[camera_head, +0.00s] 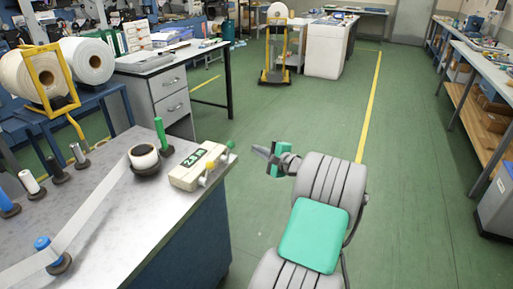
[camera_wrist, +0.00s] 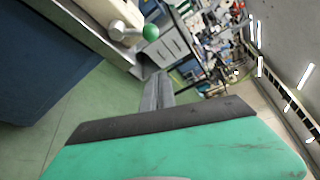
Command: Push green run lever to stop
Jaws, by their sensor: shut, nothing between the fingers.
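The green run lever's ball knob (camera_head: 230,145) shows at the right end of the counter box on the bench. In the wrist view the green ball (camera_wrist: 151,31) sits on a pale lever arm near the bench edge, above my fingertips in the picture. My gripper (camera_head: 257,150) is shut and empty, just right of the knob in the head view, with its fingers pointing left towards it. A small gap shows between them. In the wrist view my shut fingers (camera_wrist: 157,80) are apart from the knob.
The green floor right of the bench is clear.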

